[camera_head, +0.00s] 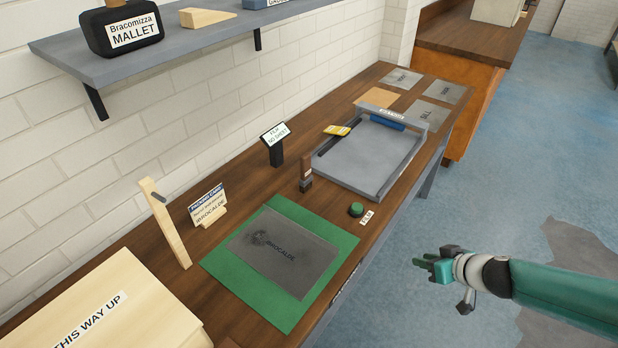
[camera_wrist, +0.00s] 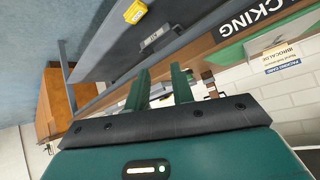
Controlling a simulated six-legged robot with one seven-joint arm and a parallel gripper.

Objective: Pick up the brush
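The likely brush (camera_head: 306,178) is a small upright thing with a brown handle and a dark base. It stands on the wooden bench (camera_head: 235,190), between the green mat and the grey tray; I cannot make out bristles. My gripper (camera_head: 428,266) is in the air over the blue floor, right of the bench and well apart from the brush. In the wrist view my gripper (camera_wrist: 162,88) has its two green fingers spread, with nothing held between them. I cannot pick out the brush for certain in the wrist view.
A green mat (camera_head: 223,262) bears a grey sheet (camera_head: 285,250). A grey tray (camera_head: 365,160), a black sign stand (camera_head: 276,152) and a green round piece (camera_head: 356,210) are near the brush. A shelf (camera_head: 205,40) overhangs the back. The floor (camera_head: 510,150) beside the bench is free.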

